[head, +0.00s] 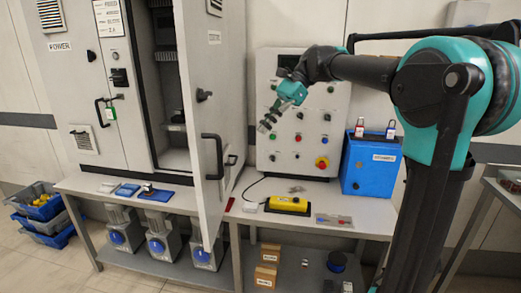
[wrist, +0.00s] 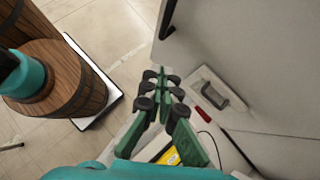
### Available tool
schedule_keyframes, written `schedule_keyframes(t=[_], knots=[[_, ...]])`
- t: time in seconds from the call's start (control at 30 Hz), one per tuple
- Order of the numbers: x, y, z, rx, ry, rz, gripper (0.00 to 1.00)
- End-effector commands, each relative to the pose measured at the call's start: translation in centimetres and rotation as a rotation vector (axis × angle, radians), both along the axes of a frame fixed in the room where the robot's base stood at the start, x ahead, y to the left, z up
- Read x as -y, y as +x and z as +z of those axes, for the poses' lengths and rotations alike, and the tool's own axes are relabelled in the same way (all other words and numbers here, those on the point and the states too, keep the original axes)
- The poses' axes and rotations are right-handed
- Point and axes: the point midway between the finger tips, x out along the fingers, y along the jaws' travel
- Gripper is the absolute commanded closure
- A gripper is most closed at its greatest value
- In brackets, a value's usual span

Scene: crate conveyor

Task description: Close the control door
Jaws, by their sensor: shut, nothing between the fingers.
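The control door (head: 205,60) is a tall grey cabinet door that stands wide open, swung out toward me. Its black handle (head: 214,155) is low near the free edge, on the face turned right. My gripper (head: 265,125) is right of the door, apart from it in the picture, in front of the button panel. In the wrist view my gripper (wrist: 165,82) has its green fingers together and empty. A large grey surface, apparently the door (wrist: 235,45), fills the right of that view, with a dark bar at its upper left.
The open cabinet interior (head: 172,115) shows left of the door. The bench (head: 265,220) carries a yellow control box (head: 288,204) and a blue box (head: 371,165). Blue crates (head: 42,205) stand on the floor at left. Wooden barrels (wrist: 60,85) stand left in the wrist view.

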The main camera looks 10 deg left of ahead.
Motion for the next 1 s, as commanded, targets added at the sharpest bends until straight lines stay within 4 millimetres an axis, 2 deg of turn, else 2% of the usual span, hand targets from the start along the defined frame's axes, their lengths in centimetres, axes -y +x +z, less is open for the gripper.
schedule_keyframes(t=[0.17, 0.63, 0.8, 1.0], knots=[[-0.9, -0.6, -0.5, -0.014, 0.000, -0.001, 1.00], [-5.9, -4.1, -6.8, -0.010, 0.000, -0.001, 1.00], [-7.9, -5.6, -6.8, -0.010, 0.000, -0.001, 1.00], [-9.0, -6.3, -6.8, -0.010, 0.000, -0.001, 1.00]])
